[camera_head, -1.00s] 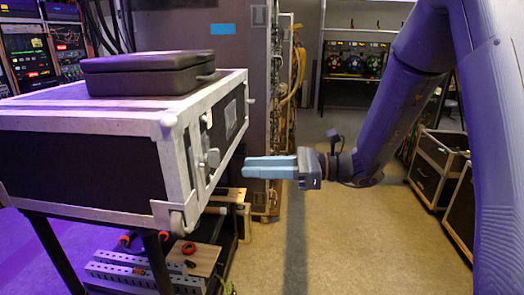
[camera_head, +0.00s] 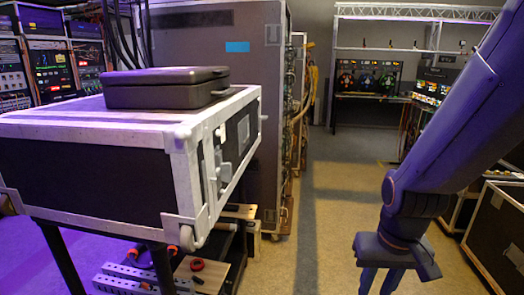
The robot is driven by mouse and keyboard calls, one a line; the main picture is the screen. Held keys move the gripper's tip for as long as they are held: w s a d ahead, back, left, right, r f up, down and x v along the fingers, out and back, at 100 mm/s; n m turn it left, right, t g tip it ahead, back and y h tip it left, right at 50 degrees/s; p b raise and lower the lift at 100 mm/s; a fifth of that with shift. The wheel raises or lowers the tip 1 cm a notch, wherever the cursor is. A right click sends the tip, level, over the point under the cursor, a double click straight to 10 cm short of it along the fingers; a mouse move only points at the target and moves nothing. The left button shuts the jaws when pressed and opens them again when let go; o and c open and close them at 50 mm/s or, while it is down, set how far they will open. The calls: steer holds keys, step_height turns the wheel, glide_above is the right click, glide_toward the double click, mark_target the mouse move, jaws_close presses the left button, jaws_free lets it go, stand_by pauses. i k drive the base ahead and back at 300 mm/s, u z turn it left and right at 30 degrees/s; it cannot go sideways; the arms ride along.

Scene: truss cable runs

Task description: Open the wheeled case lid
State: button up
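A black case with silver edges (camera_head: 95,160) stands on dark legs at the left. Its right end has metal latches (camera_head: 222,165) and a small round wheel-like part at the lower corner. A smaller dark case (camera_head: 165,88) lies flat on top, its lid shut. I cannot tell which case is the wheeled one; no wheels show under the black cases (camera_head: 498,235) on the floor at right. My gripper (camera_head: 381,284) hangs at the bottom, right of the middle, well apart from the cases. It points down. Its fingertips are cut off by the frame edge.
A tall grey cabinet (camera_head: 220,80) with cables on its side stands behind the cases. Tools and perforated metal strips (camera_head: 125,280) lie low under the stand. A truss shelf (camera_head: 415,14) is at the back. The floor (camera_head: 325,200) between is clear.

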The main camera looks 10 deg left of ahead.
mark_target(150, 178)
steer(key=u, duration=0.05)
steer(key=k, duration=0.5)
steer(key=u, duration=0.6)
steer(key=i, duration=0.45)
steer(key=u, duration=1.2)
